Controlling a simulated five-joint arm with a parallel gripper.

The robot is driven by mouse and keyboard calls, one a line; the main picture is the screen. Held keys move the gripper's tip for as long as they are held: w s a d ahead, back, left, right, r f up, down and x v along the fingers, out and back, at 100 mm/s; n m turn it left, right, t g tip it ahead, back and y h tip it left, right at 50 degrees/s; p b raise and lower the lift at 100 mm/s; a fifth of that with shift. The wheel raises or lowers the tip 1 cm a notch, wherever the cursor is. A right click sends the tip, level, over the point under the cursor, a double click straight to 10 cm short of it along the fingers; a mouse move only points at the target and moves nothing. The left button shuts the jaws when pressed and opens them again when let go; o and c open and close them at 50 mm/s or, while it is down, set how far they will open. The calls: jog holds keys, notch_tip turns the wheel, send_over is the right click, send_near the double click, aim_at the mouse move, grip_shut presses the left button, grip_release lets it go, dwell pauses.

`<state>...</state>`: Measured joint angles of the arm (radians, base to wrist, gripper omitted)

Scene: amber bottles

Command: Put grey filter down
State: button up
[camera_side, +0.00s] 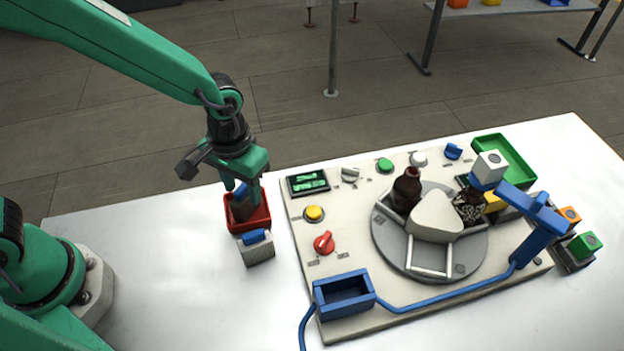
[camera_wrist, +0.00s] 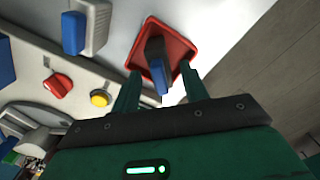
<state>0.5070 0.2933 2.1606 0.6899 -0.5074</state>
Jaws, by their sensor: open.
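The grey filter, a dark grey block with a blue grip (camera_wrist: 155,52), stands in the red tray (camera_wrist: 181,47) in the wrist view. In the side view the filter (camera_side: 240,209) sits inside the red tray (camera_side: 261,223), partly hidden by my fingers. My gripper (camera_side: 242,190) is open above the tray, with one finger on each side of the filter's blue grip. In the wrist view a gap shows between my gripper's fingers (camera_wrist: 161,82) and the grip.
A lighter filter block with a blue grip (camera_side: 257,250) stands just in front of the tray. To the right is a panel with a yellow button (camera_side: 315,214), a red knob (camera_side: 324,242) and a round turntable (camera_side: 392,251) with dark bottles. A blue bin (camera_side: 344,309) stands near the front.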

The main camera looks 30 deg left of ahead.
notch_tip(320, 180, up, 12)
dwell(0.6)
jog(key=shift+a, duration=0.1)
dwell(0.4)
jog(key=s+a+r+t, duration=0.2)
jog(key=s+a+r, duration=0.1)
jog(key=a, duration=0.5)
jog(key=s+a+r+t, duration=0.3)
jog(key=s+a, duration=0.3)
jog(key=a, duration=0.3)
jog(key=shift+s+a+r+t, duration=0.2)
jog(key=shift+a+r+t, duration=0.05)
jog(key=shift+r+t, duration=0.1)
